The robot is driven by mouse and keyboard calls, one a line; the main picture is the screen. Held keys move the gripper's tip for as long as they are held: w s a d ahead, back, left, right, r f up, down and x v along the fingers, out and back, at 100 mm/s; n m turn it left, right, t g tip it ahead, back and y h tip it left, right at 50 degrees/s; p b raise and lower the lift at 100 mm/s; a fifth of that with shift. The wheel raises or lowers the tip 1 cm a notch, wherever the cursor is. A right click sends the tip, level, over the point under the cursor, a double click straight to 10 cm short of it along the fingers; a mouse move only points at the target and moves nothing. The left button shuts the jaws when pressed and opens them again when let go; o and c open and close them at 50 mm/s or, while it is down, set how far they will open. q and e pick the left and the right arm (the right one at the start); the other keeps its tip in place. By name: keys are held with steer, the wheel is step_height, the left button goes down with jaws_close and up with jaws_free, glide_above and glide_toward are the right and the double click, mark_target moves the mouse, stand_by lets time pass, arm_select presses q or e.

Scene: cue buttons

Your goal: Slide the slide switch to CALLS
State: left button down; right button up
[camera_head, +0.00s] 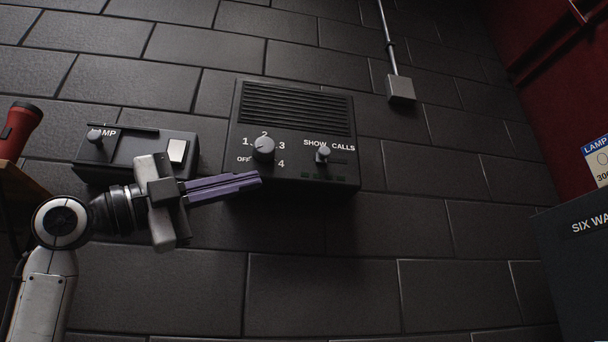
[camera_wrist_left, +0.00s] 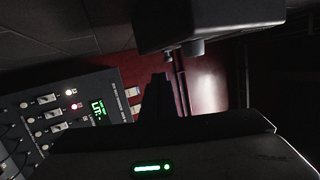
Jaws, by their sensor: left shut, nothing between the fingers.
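The slide switch (camera_head: 323,153) sits on the right part of a dark wall panel (camera_head: 292,115), below the words SHOW and CALLS. Its grey knob appears nearer SHOW, at the left of its short track. My left gripper (camera_head: 258,181) has purple fingers that are shut and empty. In the head view its tips are left of and below the switch, near the panel's lower edge. I cannot tell whether they touch the panel. In the left wrist view the dark fingers (camera_wrist_left: 158,95) show, but the slide switch is not recognisable. My right gripper is not in view.
A round rotary knob (camera_head: 263,149) marked OFF to 4 is left of the switch, just above my fingertips. A LAMP box (camera_head: 137,158) is further left, behind my wrist. A red flashlight (camera_head: 18,130) stands at the left edge. A dark SIX WA box (camera_head: 575,262) is at lower right.

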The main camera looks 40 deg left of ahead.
mark_target(320, 154)
arm_select(q)
steer(key=shift+s+a+r+m, duration=0.15)
steer(key=shift+s+r+m, duration=0.25)
steer(key=shift+s, duration=0.45)
steer(key=shift+r, duration=0.1)
steer(key=p+x, duration=0.1)
steer(key=x, duration=0.3)
steer(key=p+x, duration=0.2)
steer(key=x, duration=0.2)
steer(key=p+x, duration=0.1)
steer(key=x, duration=0.4)
steer(key=shift+r, duration=0.3)
steer(key=shift+w+d+r, duration=0.15)
steer(key=shift+w+d, duration=0.05)
steer(key=shift+w, duration=0.15)
